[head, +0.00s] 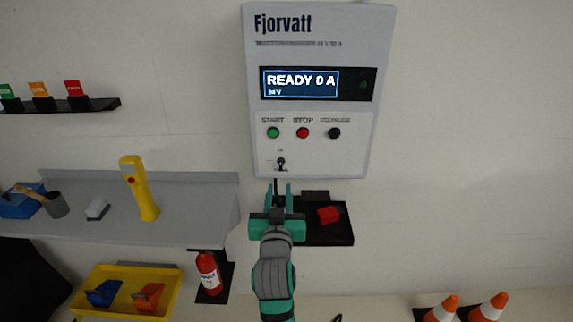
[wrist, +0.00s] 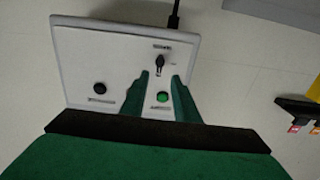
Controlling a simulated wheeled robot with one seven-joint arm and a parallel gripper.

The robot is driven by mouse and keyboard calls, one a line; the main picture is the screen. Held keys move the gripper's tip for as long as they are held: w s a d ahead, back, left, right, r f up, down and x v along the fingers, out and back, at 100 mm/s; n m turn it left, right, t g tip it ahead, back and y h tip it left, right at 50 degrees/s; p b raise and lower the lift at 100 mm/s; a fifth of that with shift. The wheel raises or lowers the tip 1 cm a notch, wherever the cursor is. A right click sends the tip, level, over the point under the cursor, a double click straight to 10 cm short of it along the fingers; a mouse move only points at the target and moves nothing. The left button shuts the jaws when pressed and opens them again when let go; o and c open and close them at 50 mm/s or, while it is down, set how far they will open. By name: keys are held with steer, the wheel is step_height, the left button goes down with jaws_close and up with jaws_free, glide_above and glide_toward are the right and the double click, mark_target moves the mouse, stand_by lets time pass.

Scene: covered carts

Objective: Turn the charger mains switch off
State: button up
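The charger (head: 310,155) is a pale wall box marked Fjorvatt, with a lit display (head: 300,84) reading "READY 0 A". Its mains switch (head: 281,163) is a small dark toggle low on the front, under a small label. I cannot tell for sure which way the lever points. My gripper (head: 279,187) is just below the switch in the head view, its two green fingers apart and nothing between them. In the wrist view the switch (wrist: 160,62) shows beyond the fingertips (wrist: 160,82), roughly in line with the gap, apart from them.
Green (head: 273,132), red (head: 303,132) and black (head: 334,132) buttons sit above the switch. A black shelf (head: 335,236) with a red object (head: 328,214) is behind my gripper, to the right. A grey shelf (head: 190,228) holds a yellow tool (head: 140,190).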

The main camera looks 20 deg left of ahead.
mark_target(281, 166)
steer(key=x, duration=0.9)
steer(key=shift+w+a+r, duration=0.2)
steer(key=shift+w+r, duration=0.1)
steer(key=shift+w, duration=0.9)
